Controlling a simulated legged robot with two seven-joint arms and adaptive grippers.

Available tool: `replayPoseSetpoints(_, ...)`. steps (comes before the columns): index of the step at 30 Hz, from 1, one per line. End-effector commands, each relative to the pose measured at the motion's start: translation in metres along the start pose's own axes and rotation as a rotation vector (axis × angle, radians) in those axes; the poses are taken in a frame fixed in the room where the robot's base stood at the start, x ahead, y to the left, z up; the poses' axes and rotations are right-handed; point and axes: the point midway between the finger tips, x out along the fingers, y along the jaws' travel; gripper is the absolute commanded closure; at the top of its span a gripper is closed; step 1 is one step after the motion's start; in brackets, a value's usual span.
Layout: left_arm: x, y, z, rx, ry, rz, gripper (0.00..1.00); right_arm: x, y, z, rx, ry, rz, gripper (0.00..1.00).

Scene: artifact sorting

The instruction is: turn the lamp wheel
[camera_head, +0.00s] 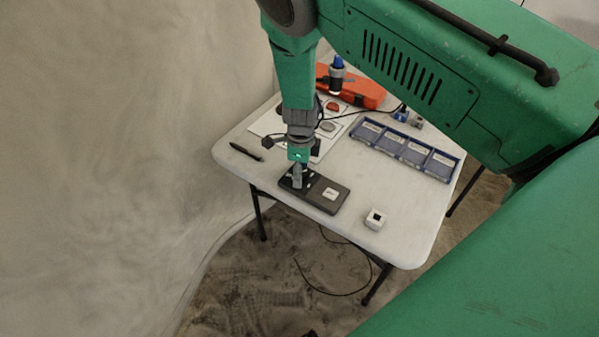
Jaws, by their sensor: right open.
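My right gripper (297,182) points down over the left end of a dark flat tray (319,207) on the white table. It is small in the picture; its jaws are open and I see nothing held. I cannot tell whether its fingertips touch the tray or what lies on it. Pale pieces lie on the tray, one (330,194) clear of the gripper on the right. I cannot make out a lamp wheel for certain. A dark upright device with a blue top (337,72) stands at the back. My left gripper is out of view.
A blue compartment box (436,178) and an orange case (364,93) stand farther back. A white sheet (268,124) bears reddish and grey pieces. A black pen (246,152) lies at left, a small white cube (375,219) near the front. My right arm hides the table's back right.

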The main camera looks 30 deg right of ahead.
Motion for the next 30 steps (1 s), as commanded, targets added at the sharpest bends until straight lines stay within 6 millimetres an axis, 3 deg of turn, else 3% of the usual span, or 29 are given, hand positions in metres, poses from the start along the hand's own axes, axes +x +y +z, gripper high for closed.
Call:
replayPoseSetpoints(15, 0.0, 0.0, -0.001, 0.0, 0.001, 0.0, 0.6, -0.097, -0.002, 0.003, -0.001, 0.001, 0.0, 0.45)
replayPoseSetpoints(21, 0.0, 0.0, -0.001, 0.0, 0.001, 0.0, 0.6, -0.111, -0.001, 0.003, -0.002, 0.003, 0.002, 0.45)
replayPoseSetpoints(30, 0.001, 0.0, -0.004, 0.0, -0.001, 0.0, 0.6, -0.111, -0.001, 0.003, -0.001, 0.003, 0.003, 0.45)
